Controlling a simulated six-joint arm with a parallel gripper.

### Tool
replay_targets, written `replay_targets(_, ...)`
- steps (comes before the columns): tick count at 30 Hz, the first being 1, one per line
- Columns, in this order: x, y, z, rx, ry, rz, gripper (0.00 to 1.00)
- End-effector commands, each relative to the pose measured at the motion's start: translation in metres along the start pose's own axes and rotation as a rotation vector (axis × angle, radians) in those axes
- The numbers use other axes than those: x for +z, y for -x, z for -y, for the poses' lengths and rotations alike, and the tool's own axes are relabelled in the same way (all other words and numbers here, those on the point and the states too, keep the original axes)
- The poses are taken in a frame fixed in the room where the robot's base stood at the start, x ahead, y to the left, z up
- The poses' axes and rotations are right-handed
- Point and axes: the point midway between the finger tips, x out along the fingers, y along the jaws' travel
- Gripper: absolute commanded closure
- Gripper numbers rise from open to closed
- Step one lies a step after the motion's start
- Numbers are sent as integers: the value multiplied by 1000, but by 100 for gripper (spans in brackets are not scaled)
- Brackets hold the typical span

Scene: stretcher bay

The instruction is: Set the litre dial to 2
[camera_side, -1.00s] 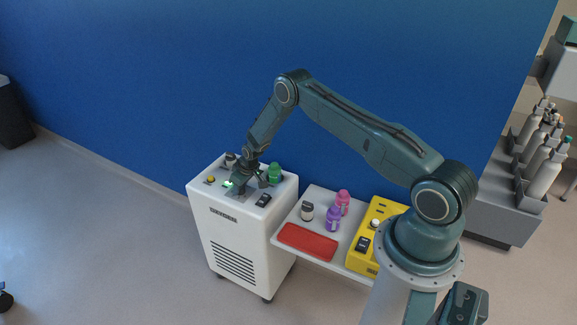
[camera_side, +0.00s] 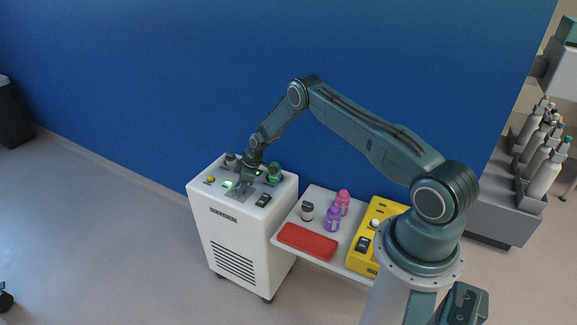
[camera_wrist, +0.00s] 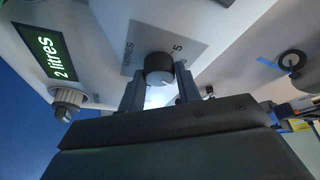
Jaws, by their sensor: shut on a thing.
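The litre dial (camera_wrist: 158,66) is a dark round knob with a pale face, on a grey plate marked "LITRES" with a "5" beside it. My gripper (camera_wrist: 161,76) is shut on the dial, with one finger on each side of it. A lit display (camera_wrist: 50,52) in the wrist view reads "2 litres". In the side view my gripper (camera_side: 245,179) reaches down to the top of the white cabinet (camera_side: 228,228), beside the green-lit display (camera_side: 228,184). The dial is mostly hidden there.
The cabinet top also carries a yellow button (camera_side: 211,179), a black switch (camera_side: 263,200), a dark knob (camera_side: 230,160) and a green object (camera_side: 275,173). A shelf alongside holds a red tray (camera_side: 307,241), small bottles (camera_side: 333,218) and a yellow box (camera_side: 367,248).

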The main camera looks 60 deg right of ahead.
Motion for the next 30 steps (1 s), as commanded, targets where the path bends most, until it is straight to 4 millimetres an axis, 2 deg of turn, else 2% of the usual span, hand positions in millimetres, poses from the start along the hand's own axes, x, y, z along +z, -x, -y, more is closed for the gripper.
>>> replay_targets(11, 0, 0, 0, -2, 7, -1, 89)
replay_targets(12, 0, 0, 0, -2, 7, -1, 63)
replay_targets(15, 0, 0, 0, -2, 7, -1, 45)
replay_targets(30, 0, 6, 0, -2, 5, 0, 45)
